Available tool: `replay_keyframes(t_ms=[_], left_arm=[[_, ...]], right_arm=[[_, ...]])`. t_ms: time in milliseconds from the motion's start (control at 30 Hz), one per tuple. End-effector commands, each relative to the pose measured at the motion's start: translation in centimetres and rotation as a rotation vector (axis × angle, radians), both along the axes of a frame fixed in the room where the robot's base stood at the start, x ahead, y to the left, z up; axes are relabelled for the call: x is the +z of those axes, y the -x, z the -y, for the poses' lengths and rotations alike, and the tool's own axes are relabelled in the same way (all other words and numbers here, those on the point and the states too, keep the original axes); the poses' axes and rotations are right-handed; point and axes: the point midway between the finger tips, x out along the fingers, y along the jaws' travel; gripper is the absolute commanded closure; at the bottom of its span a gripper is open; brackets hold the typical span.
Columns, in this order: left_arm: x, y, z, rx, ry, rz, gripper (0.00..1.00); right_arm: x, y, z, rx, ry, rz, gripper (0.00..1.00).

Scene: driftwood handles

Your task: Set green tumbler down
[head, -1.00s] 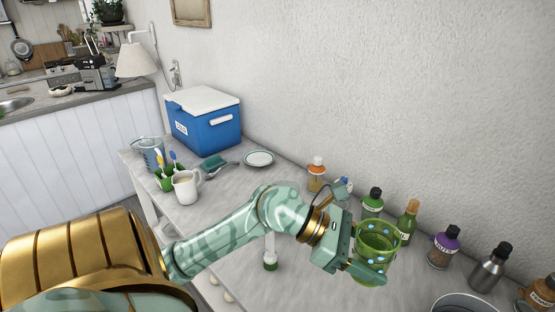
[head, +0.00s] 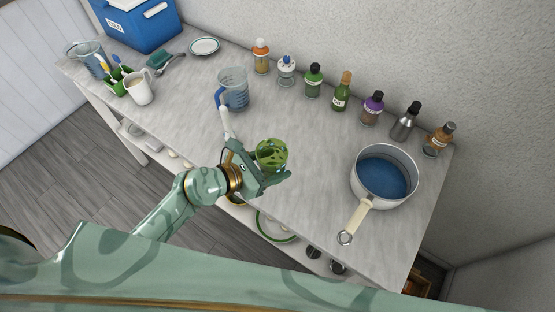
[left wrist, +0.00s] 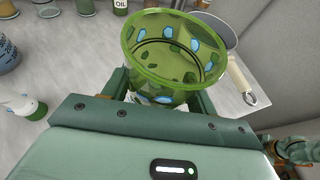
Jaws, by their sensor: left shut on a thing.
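The green tumbler (head: 271,153) is see-through with dark green and light blue spots. My left gripper (head: 268,177) is shut on it near the front edge of the counter (head: 320,190). In the left wrist view the tumbler (left wrist: 175,45) stands between the fingers, its open rim toward the camera. Its base is hidden, so I cannot tell whether it touches the counter.
A pot (head: 384,176) with blue contents is to the right, its handle toward the front edge. A measuring jug (head: 233,90) stands behind the gripper. Several bottles (head: 342,92) line the wall. The counter between tumbler and pot is clear.

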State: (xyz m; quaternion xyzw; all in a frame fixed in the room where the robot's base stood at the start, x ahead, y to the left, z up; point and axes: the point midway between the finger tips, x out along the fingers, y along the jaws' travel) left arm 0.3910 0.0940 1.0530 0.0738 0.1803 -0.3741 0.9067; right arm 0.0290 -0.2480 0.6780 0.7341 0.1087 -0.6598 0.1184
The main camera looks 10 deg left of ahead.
Motion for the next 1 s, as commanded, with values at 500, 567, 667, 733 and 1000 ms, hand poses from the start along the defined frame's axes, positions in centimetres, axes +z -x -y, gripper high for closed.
replay_keyframes(t_ms=[500,567,667,733,1000], left_arm=[[-7.1,-7.7,-0.2,0.0,0.002,-0.001,0.78],[-8.2,-8.1,-0.1,0.0,0.003,-0.003,0.78],[-9.9,-8.0,-0.2,0.0,0.004,-0.005,0.78],[-10.4,-8.0,-0.1,0.0,0.004,-0.004,0.78],[-10.3,-8.0,-0.2,-0.001,0.002,0.0,0.78]], right_arm=[[-4.8,0.1,0.3,0.002,0.004,-0.006,0.17],[-5.4,0.1,0.4,0.002,0.005,-0.007,0.17],[-6.2,0.2,0.4,0.002,0.005,-0.009,0.17],[-6.4,0.2,0.5,0.002,0.006,-0.01,0.17],[-6.2,0.2,0.5,0.001,0.006,-0.009,0.17]])
